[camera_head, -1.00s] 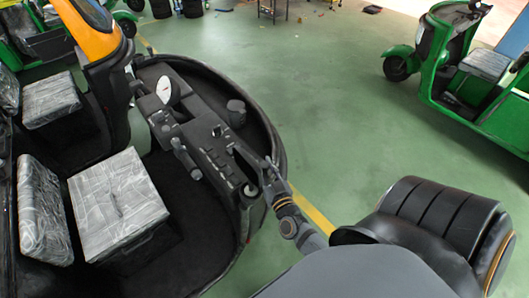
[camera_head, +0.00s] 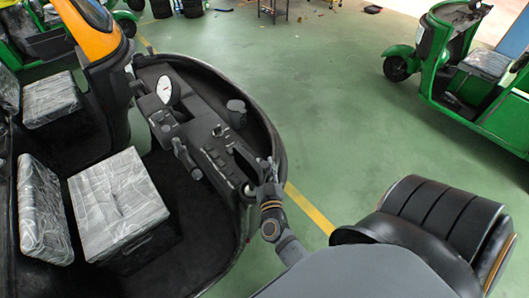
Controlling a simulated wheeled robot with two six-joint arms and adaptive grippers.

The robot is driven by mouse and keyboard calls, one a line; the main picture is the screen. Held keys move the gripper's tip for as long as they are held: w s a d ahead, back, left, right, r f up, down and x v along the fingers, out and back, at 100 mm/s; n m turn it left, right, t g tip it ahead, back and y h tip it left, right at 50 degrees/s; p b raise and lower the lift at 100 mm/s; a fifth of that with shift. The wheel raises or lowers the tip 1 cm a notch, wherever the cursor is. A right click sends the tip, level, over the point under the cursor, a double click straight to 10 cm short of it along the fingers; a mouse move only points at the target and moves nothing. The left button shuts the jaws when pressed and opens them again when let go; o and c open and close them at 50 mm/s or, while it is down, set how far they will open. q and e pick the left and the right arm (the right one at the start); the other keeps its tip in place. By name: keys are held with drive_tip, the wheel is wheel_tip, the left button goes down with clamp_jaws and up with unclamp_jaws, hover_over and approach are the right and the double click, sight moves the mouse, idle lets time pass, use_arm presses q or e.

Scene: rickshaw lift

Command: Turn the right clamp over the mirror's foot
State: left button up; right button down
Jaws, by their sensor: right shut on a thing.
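My right gripper (camera_head: 261,172) is at the right end of the rickshaw's dark dashboard panel (camera_head: 215,150). It is shut on a small part there, which I take to be the right clamp; the fingers mostly hide it, so its angle cannot be told. A pale oval mirror-like disc (camera_head: 168,90) stands at the far left end of the panel. The mirror's foot near my gripper cannot be made out. My left gripper is not in view.
The dark curved front shell (camera_head: 278,150) of the rickshaw runs close beside my right gripper. A dark round knob (camera_head: 236,112) stands behind the panel. A plastic-wrapped seat (camera_head: 118,205) is at left. A black padded seat (camera_head: 440,215) is at right. Green floor lies open beyond.

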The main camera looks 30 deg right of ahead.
idle(0.3)
drive_tip(key=c, duration=1)
unclamp_jaws()
